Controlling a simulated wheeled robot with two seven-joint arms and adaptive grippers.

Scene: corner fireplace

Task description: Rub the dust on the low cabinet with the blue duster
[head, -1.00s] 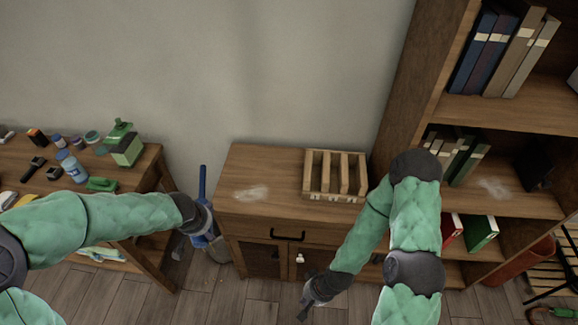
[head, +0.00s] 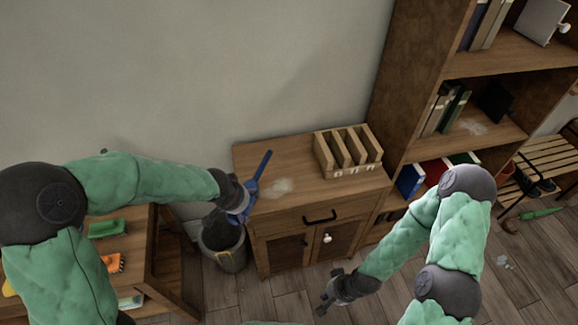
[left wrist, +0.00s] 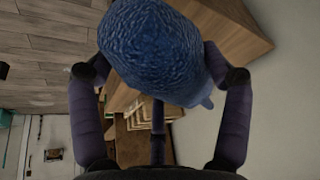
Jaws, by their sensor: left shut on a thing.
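The low cabinet (head: 300,217) is wooden, with a drawer and doors. A pale patch of dust (head: 277,187) lies on the left part of its top. My left gripper (head: 243,208) is at the cabinet's left edge, shut on the blue duster (head: 262,165), whose blue handle slants up beside the dust. In the left wrist view the duster's fuzzy blue head (left wrist: 155,45) fills the space between the fingers; whether it touches the cabinet I cannot tell. My right gripper (head: 324,306) is low in front of the cabinet, apart from it; its fingers are too small to judge.
A slotted wooden rack (head: 346,152) stands at the back right of the cabinet top. A bin (head: 224,246) stands on the floor left of the cabinet. A tall bookshelf (head: 412,70) rises at right, with another dust patch (head: 472,127) on a shelf. The cabinet's front top is clear.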

